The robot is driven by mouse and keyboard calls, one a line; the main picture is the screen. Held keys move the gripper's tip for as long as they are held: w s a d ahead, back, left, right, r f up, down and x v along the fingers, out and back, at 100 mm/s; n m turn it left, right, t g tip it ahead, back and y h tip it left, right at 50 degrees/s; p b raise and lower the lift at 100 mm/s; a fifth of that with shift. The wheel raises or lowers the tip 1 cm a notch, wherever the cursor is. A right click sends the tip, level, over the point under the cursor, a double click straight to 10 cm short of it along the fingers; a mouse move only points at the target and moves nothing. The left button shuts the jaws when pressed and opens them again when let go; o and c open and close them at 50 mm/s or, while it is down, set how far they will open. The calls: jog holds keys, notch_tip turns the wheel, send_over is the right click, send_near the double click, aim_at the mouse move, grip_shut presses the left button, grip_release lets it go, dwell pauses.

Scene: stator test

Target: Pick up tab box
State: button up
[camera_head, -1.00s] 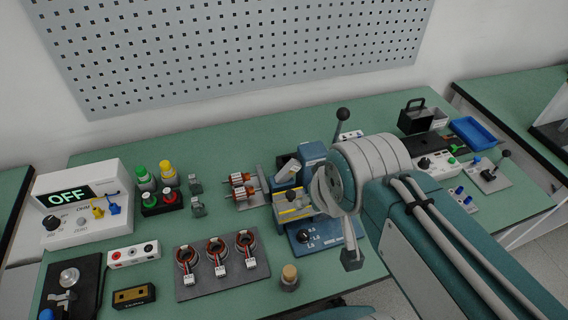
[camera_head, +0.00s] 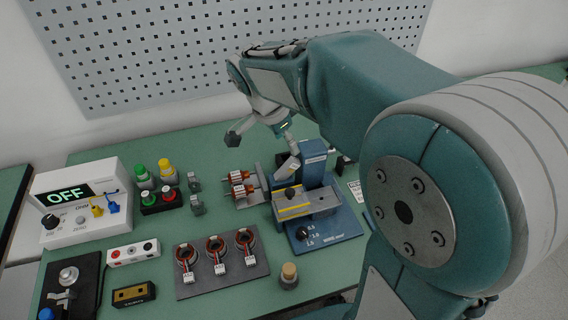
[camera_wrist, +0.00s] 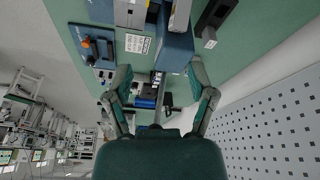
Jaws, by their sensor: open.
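No label marks the tab box, so I cannot tell which object it is. A small black box with a tan top face (camera_head: 133,294) lies at the front left of the green bench in the head view. My gripper (camera_head: 262,135) hangs above the back of the bench, near the blue winding machine (camera_head: 340,222). In the wrist view my gripper (camera_wrist: 160,97) has its fingers spread wide with nothing held between them. A black object with a white label (camera_wrist: 212,22) shows beyond the right finger. My arm hides the right side of the bench in the head view.
A white meter reading OFF (camera_head: 75,205) stands at the left. Red and green buttons (camera_head: 160,200) and a plate with several copper coils (camera_head: 222,265) are nearby. The perforated wall panel (camera_head: 190,60) is behind the bench.

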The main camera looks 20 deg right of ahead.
aim_at(289, 161)
jog(key=w+f+m, duration=0.1)
jog(key=f, duration=0.1)
jog(key=w+d+f+m, duration=0.1)
jog(key=f, duration=0.2)
jog(key=w+f+m+g+h, duration=0.1)
jog(key=w+f, duration=0.1)
jog(key=f, duration=0.1)
jog(key=shift+d+f+m, duration=0.1)
jog(key=shift+d+m, duration=0.2)
jog(key=x, duration=0.5)
jog(key=shift+s+a+f, duration=0.15)
jog(key=shift+a, duration=0.05)
grip_shut()
